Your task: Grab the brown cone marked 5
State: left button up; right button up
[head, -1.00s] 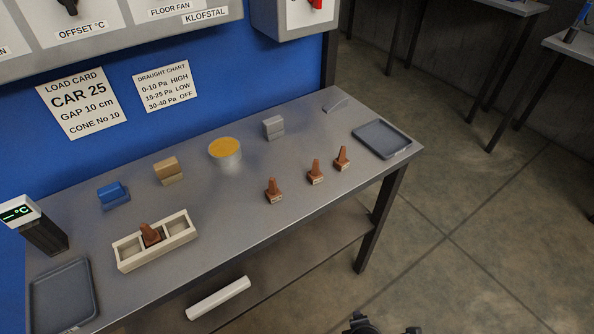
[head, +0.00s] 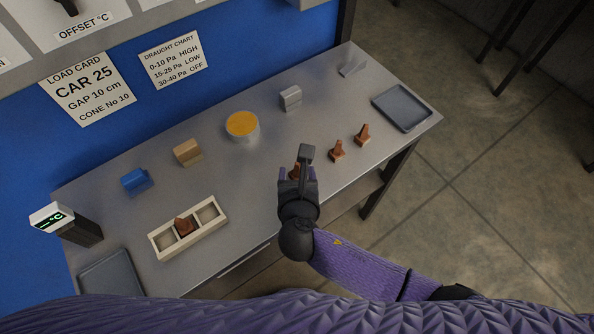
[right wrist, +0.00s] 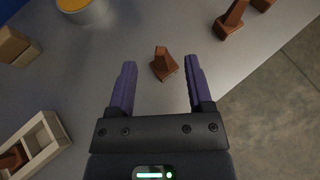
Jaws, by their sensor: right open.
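Three loose brown cones on small square bases stand in a row on the grey table: the left cone (head: 293,173), the middle cone (head: 337,150) and the right cone (head: 362,134). Their marks are too small to read. A fourth brown cone (head: 184,226) sits in the middle compartment of a cream tray (head: 160,245). My right gripper (head: 298,172) is open over the left cone and partly hides it. In the right wrist view that cone (right wrist: 163,65) shows between the two purple fingertips, touching neither as far as I can tell. My left gripper is not in view.
A tin with an orange top (head: 242,126), a tan block (head: 187,152), a blue block (head: 136,181) and a grey block (head: 290,98) stand farther back. A grey tray (head: 404,107) lies at the right end. A display post (head: 75,228) stands at the left.

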aim_at(297, 171)
jog(key=shift+b+x, duration=0.3)
jog(key=shift+x, duration=0.7)
jog(key=shift+w+f, duration=0.2)
jog(key=shift+w, duration=0.1)
jog(key=shift+r, duration=0.1)
grip_shut()
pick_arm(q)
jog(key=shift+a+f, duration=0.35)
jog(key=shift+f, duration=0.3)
